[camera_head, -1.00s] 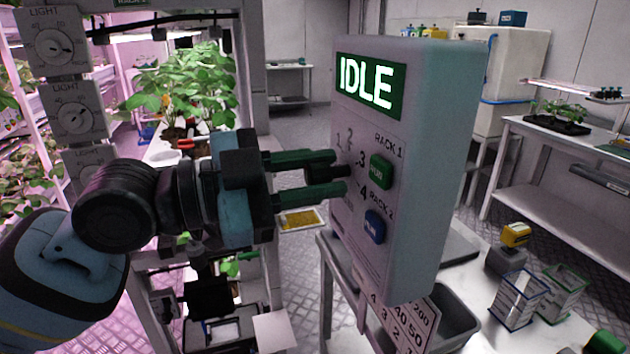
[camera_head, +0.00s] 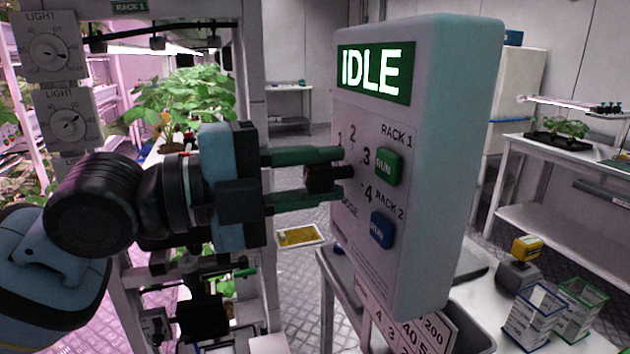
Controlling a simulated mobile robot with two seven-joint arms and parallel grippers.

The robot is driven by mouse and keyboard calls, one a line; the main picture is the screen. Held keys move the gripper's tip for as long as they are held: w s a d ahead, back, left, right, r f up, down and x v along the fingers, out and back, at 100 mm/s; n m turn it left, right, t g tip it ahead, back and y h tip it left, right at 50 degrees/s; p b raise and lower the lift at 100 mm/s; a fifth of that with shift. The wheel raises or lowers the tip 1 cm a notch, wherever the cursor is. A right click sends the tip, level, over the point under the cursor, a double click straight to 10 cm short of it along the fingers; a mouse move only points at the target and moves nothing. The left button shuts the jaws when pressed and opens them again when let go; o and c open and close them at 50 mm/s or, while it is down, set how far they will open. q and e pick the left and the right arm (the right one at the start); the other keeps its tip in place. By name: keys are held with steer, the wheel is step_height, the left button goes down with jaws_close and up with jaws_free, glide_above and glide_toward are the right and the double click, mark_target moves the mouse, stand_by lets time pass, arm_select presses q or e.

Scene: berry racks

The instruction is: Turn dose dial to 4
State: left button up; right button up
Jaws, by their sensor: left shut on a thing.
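The dosing box (camera_head: 450,150) stands upright in the middle of the head view, its front face turned to the left. Its screen (camera_head: 374,72) reads IDLE. The dark dose dial (camera_head: 342,173) sits on the front face, with the numbers 1, 2, 3 and 4 curving around its upper and right side. My left gripper (camera_head: 325,172) comes from the left and is shut on the dial, its green fingers on either side. The fingers hide part of the dial, and I cannot tell which number it points to. My right gripper is not in view.
A green RUN button (camera_head: 389,167) and a blue RUN button (camera_head: 382,230) sit just right of the dial. A white table (camera_head: 478,310) with small crates (camera_head: 535,317) lies at lower right. Plant racks stand at left.

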arm_select(q)
steer(key=m+b, duration=0.1)
steer(key=m, duration=0.5)
steer(key=shift+m, duration=0.3)
steer(key=m+b, duration=0.1)
steer(key=m, duration=0.5)
steer(key=shift+b, duration=0.3)
steer(key=o, duration=1)
steer(key=shift+c, duration=0.2)
